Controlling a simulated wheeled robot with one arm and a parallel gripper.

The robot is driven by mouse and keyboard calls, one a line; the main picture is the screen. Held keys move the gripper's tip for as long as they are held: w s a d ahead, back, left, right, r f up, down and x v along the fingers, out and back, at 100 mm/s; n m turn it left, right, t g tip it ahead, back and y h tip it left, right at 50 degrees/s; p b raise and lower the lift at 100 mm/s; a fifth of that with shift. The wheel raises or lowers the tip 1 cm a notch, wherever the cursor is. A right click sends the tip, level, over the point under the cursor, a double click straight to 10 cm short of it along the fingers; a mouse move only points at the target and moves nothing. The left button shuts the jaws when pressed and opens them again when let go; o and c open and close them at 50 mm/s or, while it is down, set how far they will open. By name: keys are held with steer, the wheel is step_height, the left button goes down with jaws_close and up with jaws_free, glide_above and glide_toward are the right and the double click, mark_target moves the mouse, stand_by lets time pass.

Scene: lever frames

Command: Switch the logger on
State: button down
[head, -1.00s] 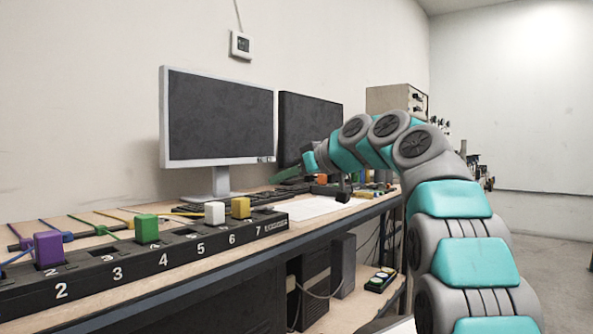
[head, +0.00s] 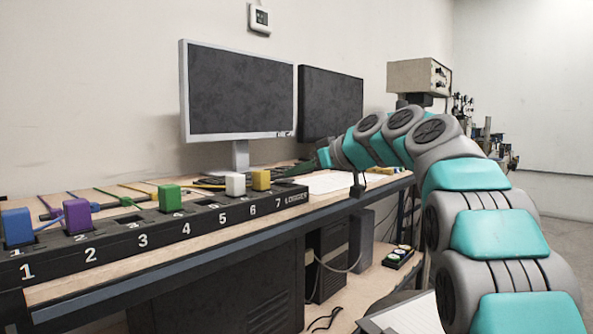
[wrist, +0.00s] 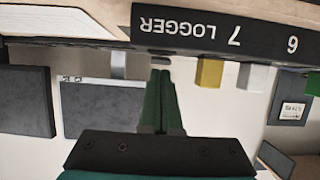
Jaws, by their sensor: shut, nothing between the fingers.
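A long black strip (head: 130,247) with white numbers 1 to 7 runs along the bench's front edge, with the word LOGGER at its far right end. Coloured blocks stand on it: blue (head: 17,227), purple (head: 77,215), green (head: 170,198), white (head: 235,184) and yellow (head: 261,180). The wrist view is upside down and shows the LOGGER end (wrist: 190,42) close up. My gripper (wrist: 161,72) is shut and empty, its dark green fingers pointing at that end beside the yellow block (wrist: 209,72). Contact cannot be told. In the head view, the gripper is partly hidden and small.
Two dark monitors (head: 240,90) (head: 331,105) stand behind the strip. Coloured cables lie on the bench behind the blocks. White paper (head: 335,181) lies right of the strip. A beige box (head: 418,77) is at the far right. Dark cases (head: 325,262) stand under the bench.

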steer(key=shift+f, duration=0.1)
steer(key=f+b, duration=0.1)
steer(key=b, duration=0.4)
steer(key=shift+s+f+t+y+b, duration=0.1)
steer(key=shift+f+t+y+b, duration=0.2)
steer(key=shift+t+y+b, duration=0.1)
steer(key=shift+d+r+p, duration=0.1)
steer(key=shift+r+p, duration=0.3)
steer(key=shift+r, duration=0.4)
steer(key=r+v, duration=0.1)
steer(key=v, duration=1)
steer(key=shift+r, duration=0.15)
